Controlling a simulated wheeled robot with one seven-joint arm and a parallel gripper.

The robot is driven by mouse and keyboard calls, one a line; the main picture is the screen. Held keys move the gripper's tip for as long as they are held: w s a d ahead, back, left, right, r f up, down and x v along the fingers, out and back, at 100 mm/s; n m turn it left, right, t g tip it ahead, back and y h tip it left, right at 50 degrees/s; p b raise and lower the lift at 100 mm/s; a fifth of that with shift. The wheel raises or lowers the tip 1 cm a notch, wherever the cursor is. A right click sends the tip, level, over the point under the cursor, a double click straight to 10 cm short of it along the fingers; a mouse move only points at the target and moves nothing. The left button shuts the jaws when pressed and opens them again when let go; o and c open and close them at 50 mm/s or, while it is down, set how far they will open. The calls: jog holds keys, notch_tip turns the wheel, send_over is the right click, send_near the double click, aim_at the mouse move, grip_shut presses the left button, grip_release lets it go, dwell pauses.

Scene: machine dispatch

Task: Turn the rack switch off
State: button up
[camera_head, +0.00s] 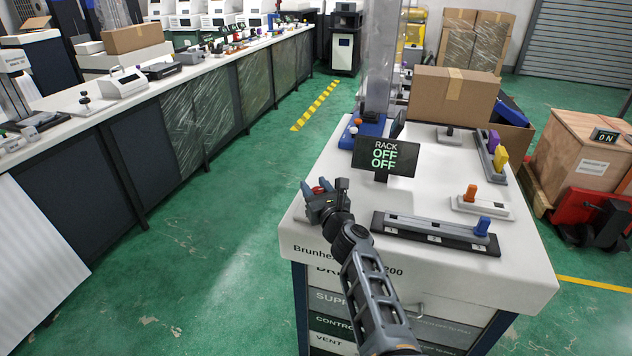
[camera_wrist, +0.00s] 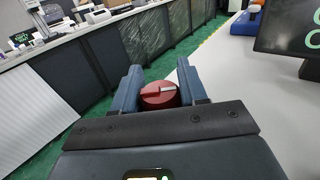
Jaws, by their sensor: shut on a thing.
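A red round knob with a pale pointer mark (camera_wrist: 158,96) is between the two blue fingers of my gripper (camera_wrist: 160,80) in the wrist view. My gripper is shut on this red knob. In the head view my gripper (camera_head: 317,190) is at the left front corner of the white-topped cabinet (camera_head: 340,230), and only a little of the red knob (camera_head: 320,189) shows. The dark sign (camera_head: 386,157) behind it reads "RACK" with "OFF" on two lines in green. The sign's edge also shows at the right of the wrist view (camera_wrist: 290,28).
A black slider strip with a blue handle (camera_head: 482,227) lies right of my gripper. Behind it are an orange-handled switch (camera_head: 471,193), yellow and purple levers (camera_head: 500,158), and a cardboard box (camera_head: 452,97). Green floor is open left of the cabinet.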

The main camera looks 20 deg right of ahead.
jog(key=n+y+p, duration=0.1)
jog(key=n+y, duration=0.1)
jog(key=y, duration=0.1)
jog(key=shift+r+p, duration=0.15)
jog(key=shift+p, duration=0.15)
jog(key=n+y, duration=0.1)
jog(key=g+y, duration=0.1)
jog(key=shift+a+f+n+y, duration=0.15)
jog(key=shift+f+n+y, duration=0.05)
jog(key=shift+n+y, duration=0.2)
jog(key=n+g+y+b, duration=0.2)
jog(key=y, duration=0.1)
jog(key=shift+s+a+n+y, duration=0.15)
jog(key=shift+a+n+y, duration=0.15)
jog(key=shift+n+g+y+b, duration=0.3)
jog(key=shift+y+b, duration=0.05)
jog(key=shift+y, duration=0.05)
jog(key=shift+a+r+n+g+y, duration=0.1)
jog(key=shift+n+g+y, duration=0.2)
jog(key=shift+y, duration=0.1)
jog(key=o, duration=1)
jog(key=shift+c, duration=0.2)
jog(key=shift+s, duration=0.1)
